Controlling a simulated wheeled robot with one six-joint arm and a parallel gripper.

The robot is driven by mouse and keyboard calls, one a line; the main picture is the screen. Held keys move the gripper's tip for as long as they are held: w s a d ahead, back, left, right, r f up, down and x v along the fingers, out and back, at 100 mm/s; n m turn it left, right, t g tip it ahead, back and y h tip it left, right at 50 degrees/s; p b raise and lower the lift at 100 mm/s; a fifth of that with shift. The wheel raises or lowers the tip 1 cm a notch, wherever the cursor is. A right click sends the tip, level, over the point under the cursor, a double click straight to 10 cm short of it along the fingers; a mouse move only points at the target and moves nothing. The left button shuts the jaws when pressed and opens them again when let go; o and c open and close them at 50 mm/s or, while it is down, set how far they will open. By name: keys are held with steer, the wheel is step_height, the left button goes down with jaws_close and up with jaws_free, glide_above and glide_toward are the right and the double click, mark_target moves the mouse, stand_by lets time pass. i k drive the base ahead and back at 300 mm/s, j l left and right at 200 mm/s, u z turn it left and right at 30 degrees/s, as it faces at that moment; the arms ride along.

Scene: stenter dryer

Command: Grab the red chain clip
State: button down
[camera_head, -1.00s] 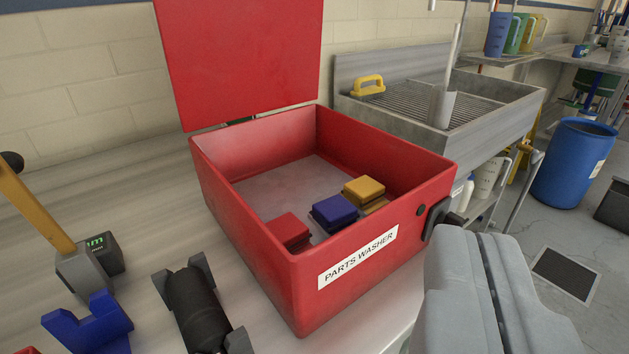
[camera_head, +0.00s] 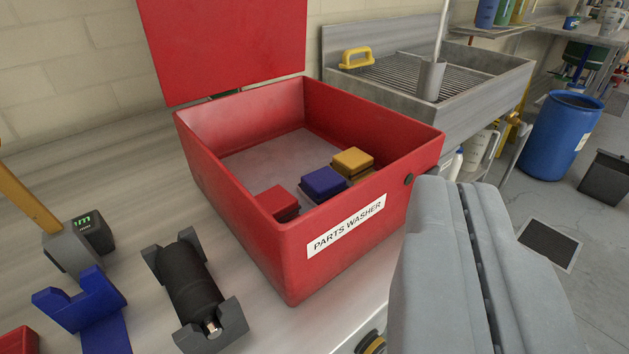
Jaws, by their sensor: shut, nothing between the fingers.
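A red block-shaped clip (camera_head: 277,202) lies inside the red parts washer box (camera_head: 350,258), at its near left inner corner. The box's front wall hides its lower part. A blue clip (camera_head: 324,183) and a yellow clip (camera_head: 352,161) lie to its right in a row. Another red piece (camera_head: 18,341) shows at the bottom left edge, mostly cut off. My gripper (camera_head: 462,190) is grey, shut and empty. It is at the right of the view, in front of the box's right end and apart from the clips.
The box's red lid (camera_head: 222,50) stands open at the back. A black cylinder on a cradle (camera_head: 193,290), a blue holder (camera_head: 85,310) and a gauge (camera_head: 78,240) stand on the bench at left. A steel sink (camera_head: 480,100) and a blue barrel (camera_head: 562,135) are beyond.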

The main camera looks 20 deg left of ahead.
mark_target(282, 206)
steer(key=l+u, duration=0.1)
steer(key=u, duration=0.4)
steer(key=i+l+u, duration=0.1)
steer(key=u, duration=0.4)
steer(key=l+u, duration=0.15)
steer(key=u, duration=0.35)
steer(key=l+u, duration=0.15)
steer(key=u, duration=0.3)
steer(key=k+l+u, duration=0.1)
steer(key=l+u, duration=0.15)
steer(key=l, duration=0.2)
steer(key=k+l+u, duration=0.1)
steer(key=l+u, duration=0.15)
steer(key=l, duration=0.2)
steer(key=k+l+u, duration=0.4)
steer(key=l+u, duration=0.15)
steer(key=l, duration=0.25)
steer(key=k+l+u, duration=0.25)
steer(key=k+l, duration=0.45)
steer(key=l, duration=0.15)
steer(key=k+l, duration=0.5)
steer(key=i+l+u, duration=0.05)
steer(key=l, duration=0.1)
